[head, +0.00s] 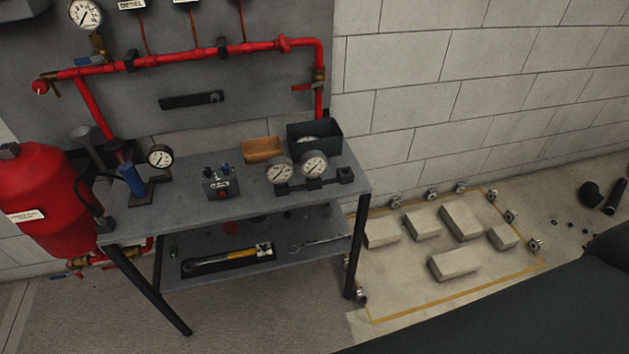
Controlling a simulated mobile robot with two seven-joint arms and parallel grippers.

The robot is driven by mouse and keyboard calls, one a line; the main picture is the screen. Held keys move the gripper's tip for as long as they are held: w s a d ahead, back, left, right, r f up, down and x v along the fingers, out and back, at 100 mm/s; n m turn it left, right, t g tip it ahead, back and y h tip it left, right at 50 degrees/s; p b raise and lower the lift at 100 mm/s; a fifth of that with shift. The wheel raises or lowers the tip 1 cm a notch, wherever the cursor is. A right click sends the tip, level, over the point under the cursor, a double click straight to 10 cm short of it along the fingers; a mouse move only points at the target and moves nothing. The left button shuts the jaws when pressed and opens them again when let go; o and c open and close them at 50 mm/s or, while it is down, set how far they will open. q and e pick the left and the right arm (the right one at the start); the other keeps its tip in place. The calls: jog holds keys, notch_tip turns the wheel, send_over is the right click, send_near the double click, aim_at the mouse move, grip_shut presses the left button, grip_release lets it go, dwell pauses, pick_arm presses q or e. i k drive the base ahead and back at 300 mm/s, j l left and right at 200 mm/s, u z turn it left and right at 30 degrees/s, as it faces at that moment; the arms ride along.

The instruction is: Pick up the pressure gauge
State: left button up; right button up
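Several round white-faced pressure gauges are in the head view. Two, a left gauge (280,170) and a right gauge (315,164), stand side by side on a black holder (314,184) at the table's right side. Another gauge (160,156) is on the hand-pump device at the table's left. A round, pale gauge-like item (307,139) lies partly hidden inside a dark bin (327,133). One more gauge (85,14) is mounted above the red wall pipe. Neither of my grippers is in view, and no gripper is seen touching a gauge.
The grey table (245,205) also holds an orange tray (263,150) and a small black box (220,184). A torque wrench (227,260) lies on the lower shelf. A red tank (45,202) stands left. Concrete blocks (455,263) lie right. The table's front middle is clear.

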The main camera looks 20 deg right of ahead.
aim_at(85, 14)
jog(key=i+j+z, duration=0.15)
jog(key=j, duration=0.15)
jog(key=i+j+z, duration=0.35)
jog(key=j, duration=0.25)
jog(key=j+z, duration=0.15)
jog(key=j, duration=0.15)
jog(key=i, duration=0.05)
